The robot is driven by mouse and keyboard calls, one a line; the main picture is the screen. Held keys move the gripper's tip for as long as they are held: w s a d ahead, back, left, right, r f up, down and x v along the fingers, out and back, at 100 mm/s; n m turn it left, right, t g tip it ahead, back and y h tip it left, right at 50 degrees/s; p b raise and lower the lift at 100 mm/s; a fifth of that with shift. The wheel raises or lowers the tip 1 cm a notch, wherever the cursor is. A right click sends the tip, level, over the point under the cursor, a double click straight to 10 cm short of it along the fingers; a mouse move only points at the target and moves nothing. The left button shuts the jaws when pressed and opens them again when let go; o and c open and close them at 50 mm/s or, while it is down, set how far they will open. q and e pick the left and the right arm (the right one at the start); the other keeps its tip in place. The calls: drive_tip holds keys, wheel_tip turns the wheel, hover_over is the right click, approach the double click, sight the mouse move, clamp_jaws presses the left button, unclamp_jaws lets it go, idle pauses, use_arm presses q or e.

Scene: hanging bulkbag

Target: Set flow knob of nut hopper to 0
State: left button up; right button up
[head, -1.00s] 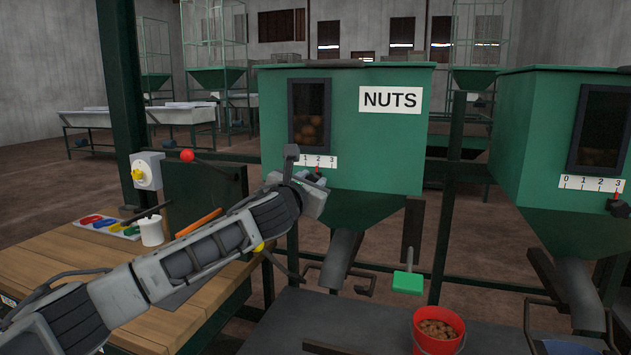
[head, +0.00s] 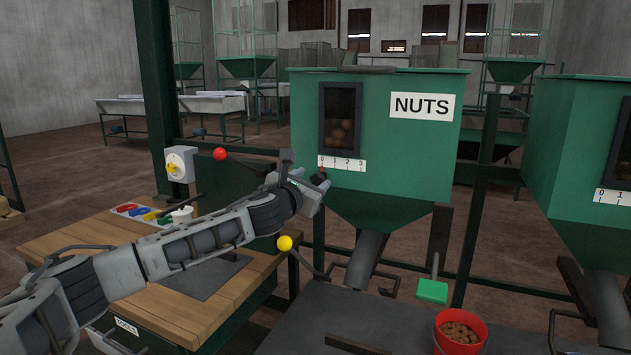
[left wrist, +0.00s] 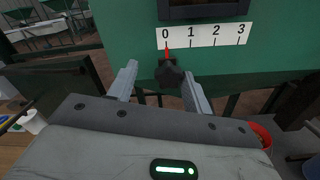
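The nut hopper (head: 420,155) is a green bin with a NUTS sign. Its white scale (left wrist: 205,36) reads 0 to 3 and also shows in the head view (head: 342,163). The black flow knob (left wrist: 170,73) sits under the scale, with its red pointer at the 0 mark. In the head view the knob (head: 320,180) is partly behind my gripper. My left gripper (left wrist: 161,80) is open, one finger on each side of the knob, with a visible gap at the left finger. It also shows in the head view (head: 314,186). My right gripper is not in view.
A second green hopper (head: 590,150) stands at the right. A red bucket of nuts (head: 460,333) is below. A wooden workbench (head: 150,300) lies under my left arm. Red (head: 220,154) and yellow (head: 284,243) balls are near the arm.

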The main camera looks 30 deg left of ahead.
use_arm(q)
drive_tip(key=shift+d, duration=0.25)
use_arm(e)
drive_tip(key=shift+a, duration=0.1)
use_arm(q)
drive_tip(key=s+d+b, duration=0.2)
drive_tip(key=s+b, duration=0.1)
drive_tip(key=s, duration=1.2)
drive_tip(key=shift+s, duration=0.35)
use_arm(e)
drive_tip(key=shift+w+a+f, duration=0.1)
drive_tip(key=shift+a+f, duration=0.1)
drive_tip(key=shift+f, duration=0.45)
